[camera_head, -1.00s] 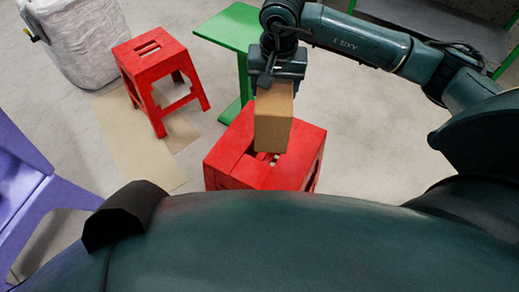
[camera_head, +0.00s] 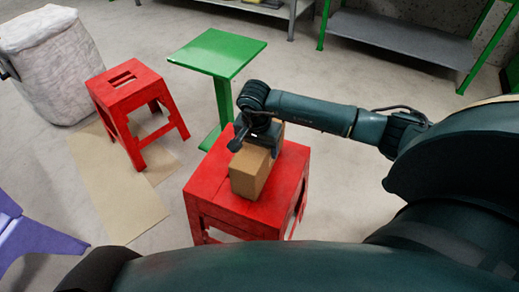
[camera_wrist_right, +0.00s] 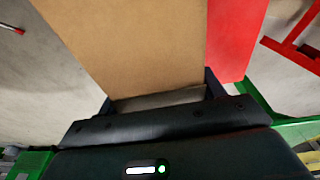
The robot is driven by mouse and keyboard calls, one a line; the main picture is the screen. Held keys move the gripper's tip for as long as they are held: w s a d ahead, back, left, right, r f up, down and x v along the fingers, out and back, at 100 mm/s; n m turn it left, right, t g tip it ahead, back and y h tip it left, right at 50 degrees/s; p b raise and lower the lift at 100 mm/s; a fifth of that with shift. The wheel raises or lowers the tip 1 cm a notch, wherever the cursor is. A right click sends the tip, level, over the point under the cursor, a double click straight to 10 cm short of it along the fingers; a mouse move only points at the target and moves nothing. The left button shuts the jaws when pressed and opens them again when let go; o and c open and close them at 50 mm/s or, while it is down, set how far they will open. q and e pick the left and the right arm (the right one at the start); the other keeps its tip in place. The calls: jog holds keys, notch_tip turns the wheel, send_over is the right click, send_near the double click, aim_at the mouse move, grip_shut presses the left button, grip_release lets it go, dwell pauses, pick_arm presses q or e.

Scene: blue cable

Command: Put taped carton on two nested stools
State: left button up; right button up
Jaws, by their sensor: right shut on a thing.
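The brown carton (camera_head: 249,174) is in my right gripper (camera_head: 262,143), at the seat of the nearer red stool stack (camera_head: 213,188). The carton stands over the seat's middle and hides part of it; I cannot tell whether its underside touches the seat. The layered red edges suggest nested stools, but the count is unclear. In the right wrist view the carton (camera_wrist_right: 130,45) fills the space between the fingers, with a red seat (camera_wrist_right: 235,40) beside it. No tape is clearly visible. My left gripper is not in view.
A single red stool (camera_head: 128,92) stands to the left by a flat cardboard sheet (camera_head: 125,195). A green table (camera_head: 217,52) is behind the stack. A white sack (camera_head: 48,65), purple chair (camera_head: 35,240) and grey shelf (camera_head: 400,35) stand around.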

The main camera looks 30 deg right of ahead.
jog(key=shift+f, duration=0.55)
jog(key=shift+f, duration=0.1)
jog(key=o, duration=1.4)
jog(key=shift+f, duration=0.1)
jog(key=shift+o, duration=0.2)
